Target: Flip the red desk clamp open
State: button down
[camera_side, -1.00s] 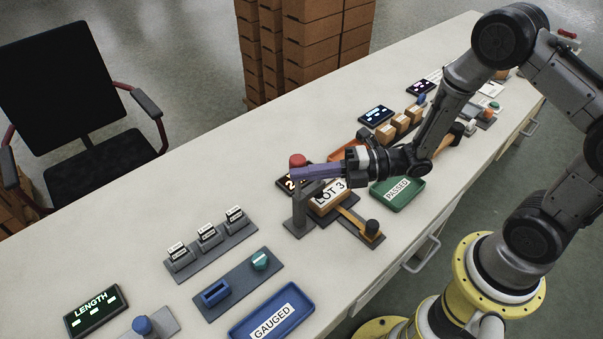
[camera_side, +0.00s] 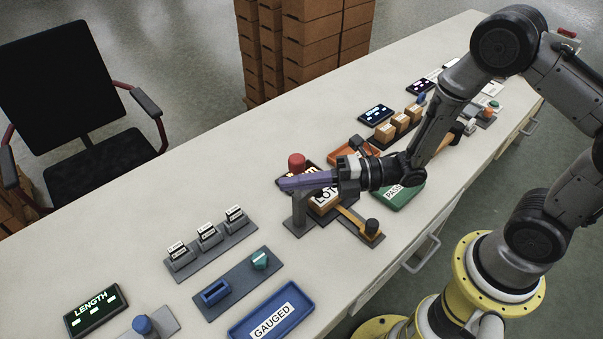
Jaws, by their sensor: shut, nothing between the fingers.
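The red desk clamp shows as a red knob (camera_side: 297,164) above a grey post (camera_side: 299,214) on a dark base, at mid-picture. A brick-like block labelled LOT (camera_side: 323,203) lies beside the post. My gripper (camera_side: 284,184) reaches in from the right with its purple fingers shut and empty. The fingers cross in front of the clamp, between the knob and the post in the picture. They hide the clamp's arm, so I cannot tell its angle or whether they touch it.
The green PASSED tray (camera_side: 404,194) and orange tray (camera_side: 352,152) lie close behind. A grey plate with a teal knob (camera_side: 260,260) and the blue GAUGED tray (camera_side: 272,309) are nearer. Bare table lies left of the clamp.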

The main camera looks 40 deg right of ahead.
jog(key=v, duration=0.9)
jog(key=shift+s+f, duration=0.3)
jog(key=shift+s, duration=0.15)
